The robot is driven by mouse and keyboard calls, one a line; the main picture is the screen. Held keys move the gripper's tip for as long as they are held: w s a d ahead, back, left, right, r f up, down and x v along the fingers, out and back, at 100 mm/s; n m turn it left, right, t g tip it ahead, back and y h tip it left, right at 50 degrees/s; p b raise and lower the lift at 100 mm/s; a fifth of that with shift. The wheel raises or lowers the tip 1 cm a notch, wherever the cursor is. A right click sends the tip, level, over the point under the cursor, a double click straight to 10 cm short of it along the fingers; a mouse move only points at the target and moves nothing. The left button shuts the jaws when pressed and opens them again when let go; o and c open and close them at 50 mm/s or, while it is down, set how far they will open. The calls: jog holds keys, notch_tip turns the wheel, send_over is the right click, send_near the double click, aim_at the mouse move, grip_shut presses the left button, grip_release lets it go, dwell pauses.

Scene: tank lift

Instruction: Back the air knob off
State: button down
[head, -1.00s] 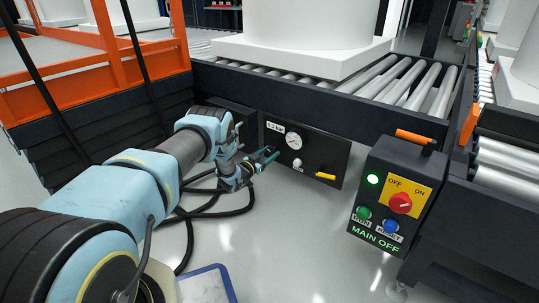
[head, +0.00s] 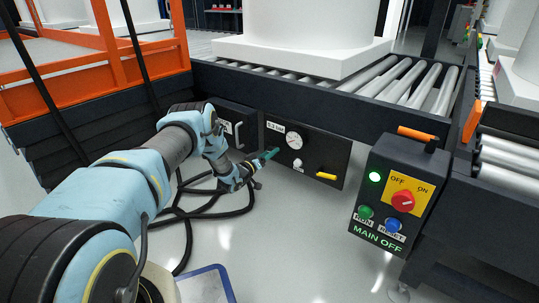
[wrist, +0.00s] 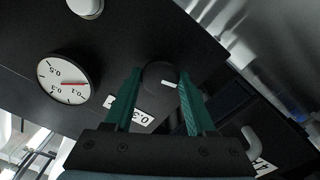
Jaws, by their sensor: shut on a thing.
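The air knob (wrist: 160,76) is a round black knob with a white mark, in the middle of the wrist view. My gripper (wrist: 160,92) has its green fingers on either side of it and is shut on it. In the head view my gripper (head: 271,154) is at the left part of the black panel (head: 318,153), and its fingers hide the knob there. A round white gauge (head: 294,140) is to the right of the fingers. It also shows in the wrist view (wrist: 67,80), with a red needle on a scale marked 0.1, 0.3 and 0.5.
A white button (head: 299,164) and a yellow lever (head: 327,176) are on the same panel. A control box (head: 395,205) with a red switch stands to the right. The roller conveyor (head: 360,80) is above. Black hoses (head: 215,212) lie on the floor below my wrist.

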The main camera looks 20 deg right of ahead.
jog(key=shift+f, duration=0.1)
dwell(0.3)
jog(key=shift+c, duration=1.1)
grip_release()
jog(key=shift+a, duration=0.1)
jog(key=p+v, duration=0.4)
jog(key=v, duration=0.6)
jog(key=shift+s+a+p, duration=0.2)
jog(key=shift+a+p, duration=0.1)
jog(key=shift+p, duration=0.1)
jog(key=shift+w, duration=0.1)
